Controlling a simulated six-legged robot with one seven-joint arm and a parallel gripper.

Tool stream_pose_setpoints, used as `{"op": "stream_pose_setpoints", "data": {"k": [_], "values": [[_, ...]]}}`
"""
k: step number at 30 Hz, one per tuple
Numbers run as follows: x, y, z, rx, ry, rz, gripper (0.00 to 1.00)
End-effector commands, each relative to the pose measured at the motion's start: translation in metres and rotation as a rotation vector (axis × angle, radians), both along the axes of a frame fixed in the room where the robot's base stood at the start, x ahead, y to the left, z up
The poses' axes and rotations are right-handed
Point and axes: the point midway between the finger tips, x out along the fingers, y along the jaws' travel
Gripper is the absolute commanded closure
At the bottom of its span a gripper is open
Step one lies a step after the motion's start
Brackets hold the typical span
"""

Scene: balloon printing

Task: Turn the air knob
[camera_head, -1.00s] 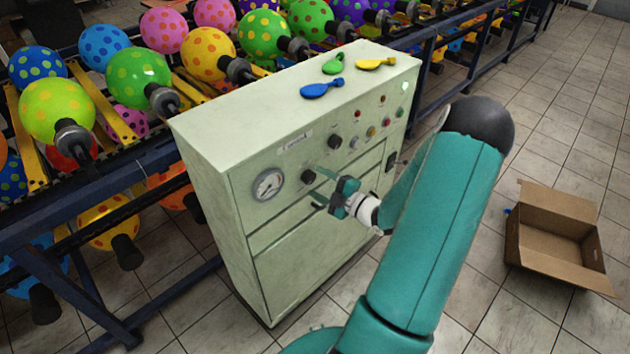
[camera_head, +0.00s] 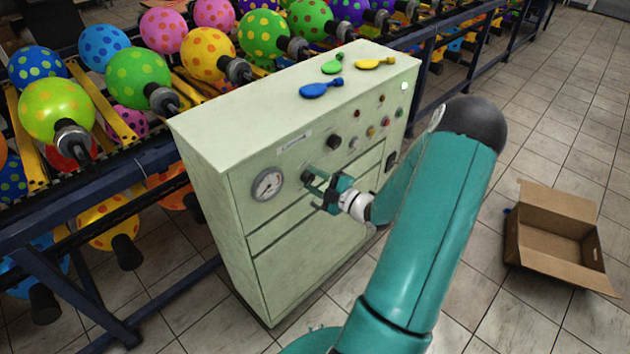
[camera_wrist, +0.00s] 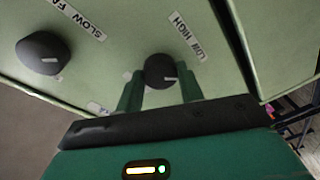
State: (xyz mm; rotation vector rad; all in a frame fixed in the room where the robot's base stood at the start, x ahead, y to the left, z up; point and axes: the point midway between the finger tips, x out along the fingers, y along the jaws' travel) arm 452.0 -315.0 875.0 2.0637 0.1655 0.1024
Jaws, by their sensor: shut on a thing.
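The pale green control cabinet (camera_head: 215,165) stands in the middle of the head view. Its front bears a round gauge (camera_head: 267,184) with a dark knob (camera_head: 307,172) to the right of it. My gripper (camera_head: 312,184) is at this knob, shut on it. In the wrist view the black knob (camera_wrist: 160,70) sits between my two green fingers (camera_wrist: 159,88), beside a label reading "LOW HIGH" (camera_wrist: 187,37). A second black knob (camera_wrist: 43,53), by a label starting "SLOW FA", is left of my gripper; it shows above the held knob in the head view (camera_head: 333,142).
Small coloured buttons (camera_head: 372,132) are on the cabinet's upper right front. Blue, green and yellow uninflated balloons (camera_head: 321,88) lie on its top. A rack of dotted balloons (camera_head: 140,78) runs behind. An open cardboard box (camera_head: 553,240) stands on the tiled floor at right.

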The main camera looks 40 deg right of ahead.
Motion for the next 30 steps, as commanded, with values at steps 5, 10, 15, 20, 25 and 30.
{"op": "stream_pose_setpoints", "data": {"k": [5,10,15,20,25,30], "values": [[0.0005,0.0005,-0.0003,0.065,0.002,0.001,0.85],[0.0003,0.0002,-0.0008,0.175,0.005,0.001,0.85],[0.0005,0.0007,-0.0015,0.323,0.010,0.002,0.85],[0.0005,0.0008,-0.0020,0.477,0.013,0.001,0.85],[0.0004,0.0009,-0.0024,0.638,0.019,0.000,0.85],[0.0002,0.0013,-0.0029,0.799,0.023,0.000,0.85]]}}
